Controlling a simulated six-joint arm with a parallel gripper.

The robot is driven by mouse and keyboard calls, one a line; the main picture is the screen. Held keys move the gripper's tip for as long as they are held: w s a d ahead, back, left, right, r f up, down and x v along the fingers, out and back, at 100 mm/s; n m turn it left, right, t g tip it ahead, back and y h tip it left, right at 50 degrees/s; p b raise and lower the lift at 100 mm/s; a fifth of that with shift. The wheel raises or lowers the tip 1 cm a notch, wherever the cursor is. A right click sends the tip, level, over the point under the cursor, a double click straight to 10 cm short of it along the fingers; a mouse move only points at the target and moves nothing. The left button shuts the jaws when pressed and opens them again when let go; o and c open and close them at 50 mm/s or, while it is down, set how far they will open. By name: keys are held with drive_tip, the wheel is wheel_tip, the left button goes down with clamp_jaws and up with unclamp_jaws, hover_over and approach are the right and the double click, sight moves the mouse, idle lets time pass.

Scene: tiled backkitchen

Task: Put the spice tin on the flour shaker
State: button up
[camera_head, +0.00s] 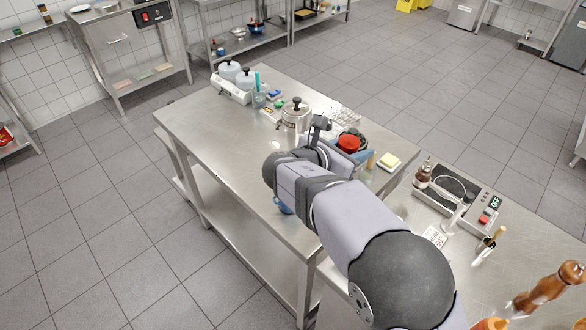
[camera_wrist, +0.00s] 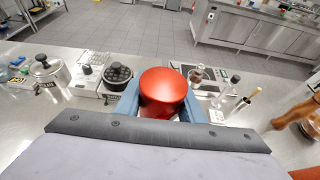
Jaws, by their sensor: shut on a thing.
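A red, round-topped cylinder, which I take for the spice tin (camera_wrist: 163,88), is between the two blue fingers of my gripper (camera_wrist: 161,100) in the wrist view. My gripper is shut on it. In the head view the red tin (camera_head: 348,142) shows above the table, with the blue fingers around its sides. A round, dark, knobbed or holed top, probably the flour shaker (camera_wrist: 118,74), is left of the tin and beyond it in the wrist view. Its lower part is partly hidden. In the head view a dark top shows just behind the tin, and my arm hides much there.
A lidded steel pot (camera_head: 295,115) stands left of my gripper. A hot plate (camera_head: 455,187) with a dark bottle (camera_head: 424,172) is farther right. The steel table's (camera_head: 205,118) front left is clear.

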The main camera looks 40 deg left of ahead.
drive_tip(key=s+a+r+n+g+y, duration=0.1)
drive_tip(key=s+a+n+g+y, duration=0.15)
drive_tip(key=a+n+y, duration=0.4)
drive_tip(key=s+a+r+n+g+y, duration=0.2)
drive_tip(key=s+a+n+y, duration=0.15)
drive_tip(key=a, duration=0.55)
wheel_tip(320, 180, down, 10)
drive_tip(key=shift+s+m, duration=0.4)
drive_tip(key=shift+s, duration=0.05)
drive_tip(key=shift+f+t+b, duration=0.25)
drive_tip(key=shift+b, duration=0.15)
drive_tip(key=o, duration=1.1)
drive_tip(key=shift+r, duration=0.2)
drive_tip(key=b+v, duration=0.3)
drive_tip(key=v, duration=0.9)
drive_tip(key=shift+b, duration=0.35)
drive_tip(key=shift+a, duration=0.1)
